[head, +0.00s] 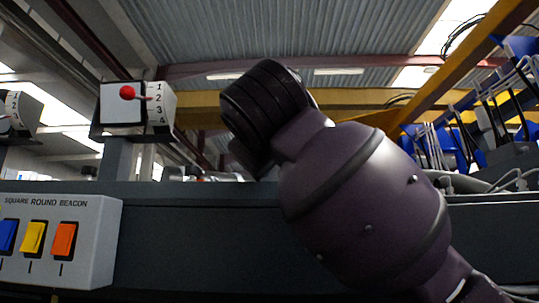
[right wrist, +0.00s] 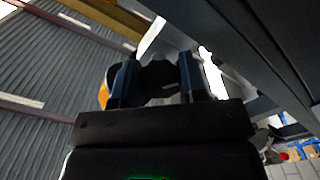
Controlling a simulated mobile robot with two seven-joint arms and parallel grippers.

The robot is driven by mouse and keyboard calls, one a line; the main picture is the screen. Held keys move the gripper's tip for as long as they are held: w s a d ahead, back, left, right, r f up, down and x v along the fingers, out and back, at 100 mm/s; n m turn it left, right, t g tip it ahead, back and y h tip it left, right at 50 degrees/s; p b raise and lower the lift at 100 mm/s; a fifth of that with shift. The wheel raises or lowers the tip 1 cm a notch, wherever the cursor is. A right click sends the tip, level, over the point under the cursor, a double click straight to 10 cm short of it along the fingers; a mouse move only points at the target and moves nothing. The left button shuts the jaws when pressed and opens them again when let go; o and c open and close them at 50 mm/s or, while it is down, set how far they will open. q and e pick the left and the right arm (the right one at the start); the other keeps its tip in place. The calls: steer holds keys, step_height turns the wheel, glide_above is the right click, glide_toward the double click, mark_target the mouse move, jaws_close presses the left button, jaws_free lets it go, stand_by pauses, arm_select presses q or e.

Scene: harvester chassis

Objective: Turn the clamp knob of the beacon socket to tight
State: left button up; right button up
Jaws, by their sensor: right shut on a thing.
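My right gripper (right wrist: 157,75) shows in the right wrist view as two blue fingers. They are shut on a dark lobed thing between them, which looks like the clamp knob (right wrist: 157,82). A patch of orange (right wrist: 103,95), perhaps the beacon, shows just left of the fingers. A pale rounded part lies behind the knob. In the head view my right arm fills the middle and hides the gripper, knob and socket. Whether the knob stands at tight cannot be read. My left gripper is in neither view.
A grey beam (head: 200,235) crosses the head view. A switch box (head: 90,245) labelled "SQUARE ROUND BEACON" with blue, yellow and orange rockers sits at left. Above it stands a lever box (head: 123,105) with a red knob and numbers. Blue racks (head: 460,140) stand at right.

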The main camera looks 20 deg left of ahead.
stand_by(0.4)
steer(key=o, duration=0.9)
steer(key=shift+o, duration=0.2)
steer(key=b+v, duration=0.1)
steer(key=v, duration=1)
